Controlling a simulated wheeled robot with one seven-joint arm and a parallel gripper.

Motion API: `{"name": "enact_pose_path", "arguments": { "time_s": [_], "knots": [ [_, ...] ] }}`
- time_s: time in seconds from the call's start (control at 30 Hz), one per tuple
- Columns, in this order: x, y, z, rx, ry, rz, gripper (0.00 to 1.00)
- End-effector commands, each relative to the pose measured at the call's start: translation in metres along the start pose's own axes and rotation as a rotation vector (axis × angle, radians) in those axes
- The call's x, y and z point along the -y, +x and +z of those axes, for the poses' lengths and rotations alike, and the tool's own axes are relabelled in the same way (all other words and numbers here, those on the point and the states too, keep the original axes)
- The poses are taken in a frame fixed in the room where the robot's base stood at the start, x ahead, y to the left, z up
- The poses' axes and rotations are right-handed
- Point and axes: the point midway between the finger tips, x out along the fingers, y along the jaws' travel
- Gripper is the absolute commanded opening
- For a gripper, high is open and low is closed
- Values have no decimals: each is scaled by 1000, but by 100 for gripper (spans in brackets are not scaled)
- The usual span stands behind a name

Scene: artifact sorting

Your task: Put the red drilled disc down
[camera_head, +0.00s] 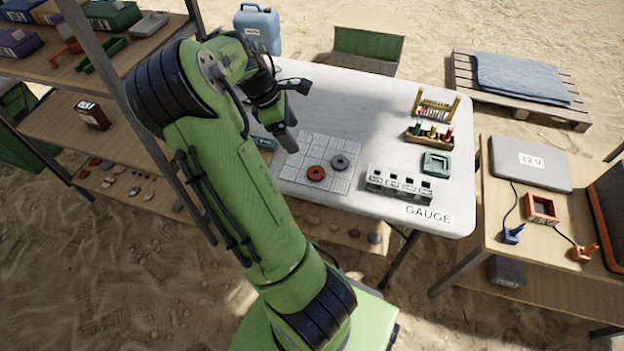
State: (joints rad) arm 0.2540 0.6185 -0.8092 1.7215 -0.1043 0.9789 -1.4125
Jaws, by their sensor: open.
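The red drilled disc (316,173) lies flat on the gridded mat (346,148) on the white table. A grey drilled disc (339,162) lies just to its right on the same mat. My gripper (290,143) is above the left part of the mat, up and to the left of the red disc and apart from it. It is open, and no object shows in it. The fingertips are small and partly hidden by each other in this view.
Shelves (140,50) stand at left, a side table with a 12 V case (530,163) at right. The table's back middle is clear.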

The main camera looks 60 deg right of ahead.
Motion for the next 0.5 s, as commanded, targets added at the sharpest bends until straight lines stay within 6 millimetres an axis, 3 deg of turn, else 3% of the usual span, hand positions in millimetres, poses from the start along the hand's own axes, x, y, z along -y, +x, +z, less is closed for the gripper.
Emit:
{"name": "enact_pose_path", "arguments": {
  "time_s": [0.17,0.4,0.5],
  "knots": [
    [-3,23,3,22,-18,-8,81],
    [-2,85,4,20,-17,-8,81],
    [-2,104,4,19,-18,-7,81]
  ]
}}
